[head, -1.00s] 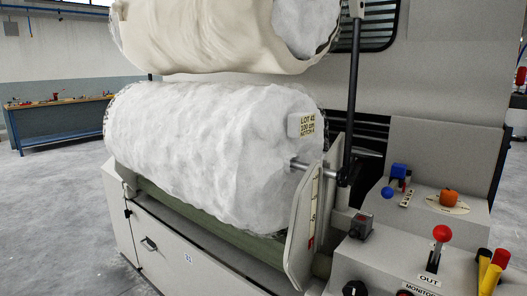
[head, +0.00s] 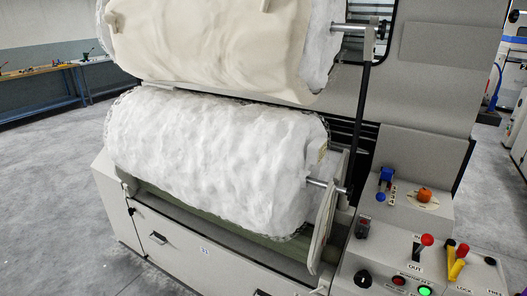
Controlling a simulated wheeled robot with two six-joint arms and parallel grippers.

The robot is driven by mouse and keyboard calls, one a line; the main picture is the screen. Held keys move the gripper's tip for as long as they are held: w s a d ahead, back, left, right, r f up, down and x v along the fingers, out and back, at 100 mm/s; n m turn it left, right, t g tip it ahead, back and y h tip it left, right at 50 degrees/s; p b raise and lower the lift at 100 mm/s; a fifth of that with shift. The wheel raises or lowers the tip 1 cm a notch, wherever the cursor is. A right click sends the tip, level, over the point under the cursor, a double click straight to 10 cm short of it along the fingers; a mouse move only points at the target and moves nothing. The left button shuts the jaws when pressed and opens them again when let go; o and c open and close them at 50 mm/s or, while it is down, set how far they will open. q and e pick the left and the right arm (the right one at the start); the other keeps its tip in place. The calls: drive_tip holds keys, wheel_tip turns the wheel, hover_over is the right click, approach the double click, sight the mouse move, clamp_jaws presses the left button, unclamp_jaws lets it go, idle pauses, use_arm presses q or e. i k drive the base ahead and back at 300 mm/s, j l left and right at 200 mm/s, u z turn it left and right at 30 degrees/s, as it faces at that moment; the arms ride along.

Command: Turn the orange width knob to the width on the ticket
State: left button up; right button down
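The orange width knob (head: 424,194) sits on a pale round dial on the sloped grey control panel (head: 400,215), right of the big white roll. The dial marks are too small to read. The ticket (head: 322,152) is on the right end of the white fibre roll (head: 215,165). It is turned nearly edge-on, so its print cannot be read now. Neither of my grippers is in view.
A blue lever (head: 386,175) and blue ball knob (head: 380,197) are left of the orange knob. Below are a red-balled lever (head: 427,240), a yellow lever (head: 457,269) and a lit green button (head: 424,291). A workbench (head: 50,85) stands far left; the floor between is clear.

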sight(424, 195)
drive_tip(key=i+j+z, duration=0.1)
drive_tip(key=i+z, duration=0.2)
drive_tip(key=i, duration=1)
